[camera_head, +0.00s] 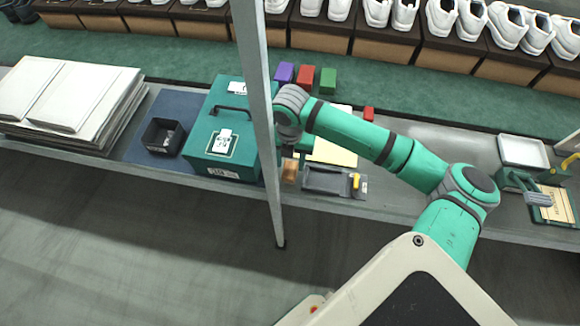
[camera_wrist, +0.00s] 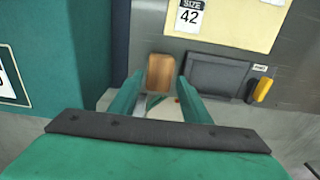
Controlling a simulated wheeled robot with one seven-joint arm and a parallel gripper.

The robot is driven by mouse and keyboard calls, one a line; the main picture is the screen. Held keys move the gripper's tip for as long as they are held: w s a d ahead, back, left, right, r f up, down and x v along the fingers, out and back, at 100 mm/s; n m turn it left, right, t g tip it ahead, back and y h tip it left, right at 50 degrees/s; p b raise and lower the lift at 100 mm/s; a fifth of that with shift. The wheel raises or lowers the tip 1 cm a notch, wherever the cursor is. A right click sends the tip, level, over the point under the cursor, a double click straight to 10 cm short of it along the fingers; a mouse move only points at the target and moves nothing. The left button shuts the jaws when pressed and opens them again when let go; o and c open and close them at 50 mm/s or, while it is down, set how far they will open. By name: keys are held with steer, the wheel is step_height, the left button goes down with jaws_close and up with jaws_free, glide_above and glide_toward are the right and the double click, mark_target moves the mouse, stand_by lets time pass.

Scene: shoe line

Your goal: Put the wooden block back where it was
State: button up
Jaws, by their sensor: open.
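The wooden block (camera_head: 290,171) stands near the front edge of the long grey bench, between the green box and a small dark tray. In the wrist view the wooden block (camera_wrist: 160,70) lies upright in the picture, just ahead of my fingers. My gripper (camera_wrist: 159,84) is open, with one finger on each side of the block's lower end in the picture. I cannot tell whether the fingers touch it or how high they are. In the head view my gripper is mostly hidden by my arm and a grey post.
A green box (camera_head: 218,122) stands close left, with a grey post (camera_head: 262,110) before it. A dark tray (camera_head: 326,180) with a yellow piece is close right. A yellow "SIZE 42" card (camera_wrist: 230,22) lies behind. Purple, red and green blocks (camera_head: 305,76) stand farther back.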

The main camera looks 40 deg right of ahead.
mark_target(290, 169)
step_height(290, 169, up, 7)
stand_by(0.3)
steer(key=shift+r, duration=0.1)
stand_by(0.4)
